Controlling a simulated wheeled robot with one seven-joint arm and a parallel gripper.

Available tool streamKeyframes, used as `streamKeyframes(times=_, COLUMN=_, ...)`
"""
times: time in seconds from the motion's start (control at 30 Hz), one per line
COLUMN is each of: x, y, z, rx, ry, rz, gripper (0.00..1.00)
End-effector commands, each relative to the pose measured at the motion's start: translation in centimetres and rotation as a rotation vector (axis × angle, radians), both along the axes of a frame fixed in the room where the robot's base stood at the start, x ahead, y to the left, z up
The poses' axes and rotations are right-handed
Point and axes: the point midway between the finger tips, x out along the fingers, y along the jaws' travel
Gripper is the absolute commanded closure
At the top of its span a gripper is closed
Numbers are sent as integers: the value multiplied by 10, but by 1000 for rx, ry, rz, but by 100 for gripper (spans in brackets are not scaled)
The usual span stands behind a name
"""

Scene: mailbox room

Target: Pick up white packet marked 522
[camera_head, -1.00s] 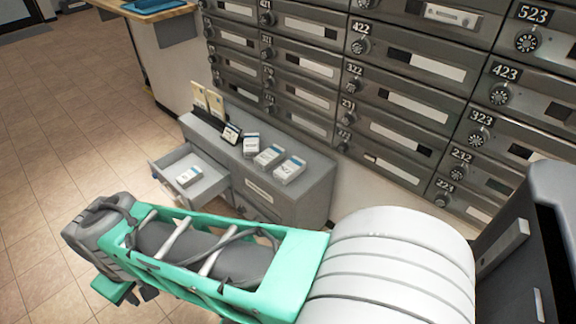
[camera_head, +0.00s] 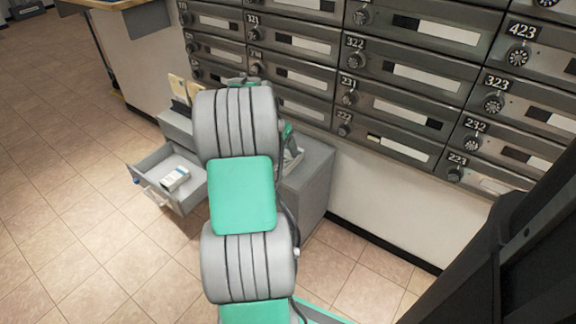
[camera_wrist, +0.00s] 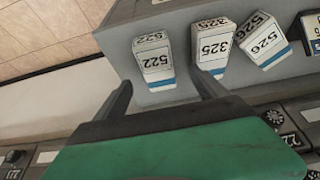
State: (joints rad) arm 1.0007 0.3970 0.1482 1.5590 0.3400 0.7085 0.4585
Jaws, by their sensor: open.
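The white packet marked 522 (camera_wrist: 153,62) stands on the grey cabinet top in the wrist view, its label upside down and a blue band at its lower end. My gripper (camera_wrist: 164,86) is open and empty. Its two dark fingers point toward the packet, one on each side of its lower end in the picture. I cannot tell whether they touch it. In the head view my arm hides the packet and most of the gripper.
A packet marked 325 (camera_wrist: 214,46) stands close to the right finger, with one marked 526 (camera_wrist: 262,40) beyond it. The cabinet (camera_head: 310,180) has an open drawer (camera_head: 190,197) holding another white packet (camera_head: 174,180). Mailboxes (camera_head: 405,80) line the wall behind.

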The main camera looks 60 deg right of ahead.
Motion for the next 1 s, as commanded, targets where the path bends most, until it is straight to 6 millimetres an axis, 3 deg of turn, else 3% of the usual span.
streamKeyframes(times=0.5, x=-10, y=-32, z=-70, rx=-1, ry=-1, rz=-6, gripper=18)
streamKeyframes(times=0.73, x=-10, y=-33, z=-69, rx=-1, ry=-2, rz=-5, gripper=18)
streamKeyframes(times=1.0, x=-10, y=-33, z=-69, rx=-1, ry=0, rz=-4, gripper=40)
